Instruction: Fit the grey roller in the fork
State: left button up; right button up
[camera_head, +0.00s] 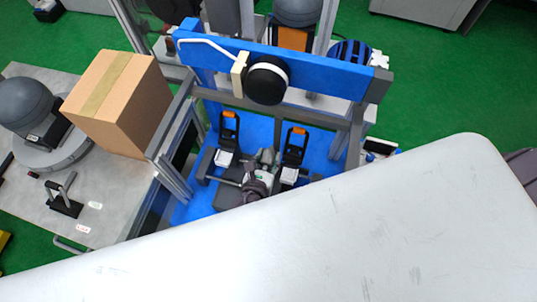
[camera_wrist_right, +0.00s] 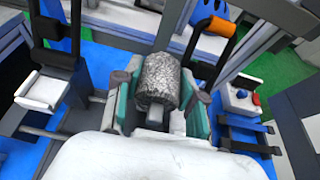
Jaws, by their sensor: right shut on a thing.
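The grey roller (camera_wrist_right: 160,78), a speckled cylinder, sits between the fingers of my right gripper (camera_wrist_right: 158,100) in the right wrist view. The gripper, with teal finger sides, is shut on it. In the head view my right gripper (camera_head: 262,173) is low in the blue frame, between two black uprights, left (camera_head: 228,128) and right (camera_head: 296,146), with orange tops and white pads. These look like the fork's two sides. The roller is hard to make out there. I cannot tell whether it touches the fork. My left gripper is not in view.
A blue crossbeam (camera_head: 320,72) with a round black-and-white part spans above the uprights. Grey posts flank the blue base (camera_head: 190,212). A cardboard box (camera_head: 120,100) stands on the grey table (camera_head: 105,225) at left. My own pale arm covers the lower right.

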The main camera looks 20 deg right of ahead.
jog(key=shift+w+d+f+b, duration=0.1)
jog(key=shift+w+f+b, duration=0.05)
jog(key=shift+f+b, duration=0.65)
notch_tip(320, 180, down, 2)
jog(key=shift+b, duration=0.85)
notch_tip(320, 180, down, 2)
jog(key=shift+f+b, duration=0.25)
jog(key=shift+b, duration=0.75)
jog(key=shift+f+b, duration=1.05)
jog(key=shift+f, duration=0.55)
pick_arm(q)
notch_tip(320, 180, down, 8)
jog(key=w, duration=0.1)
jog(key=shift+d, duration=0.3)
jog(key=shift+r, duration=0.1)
pick_arm(e)
jog(key=o, duration=1.3)
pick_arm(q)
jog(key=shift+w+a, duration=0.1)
pick_arm(e)
jog(key=shift+w, duration=0.1)
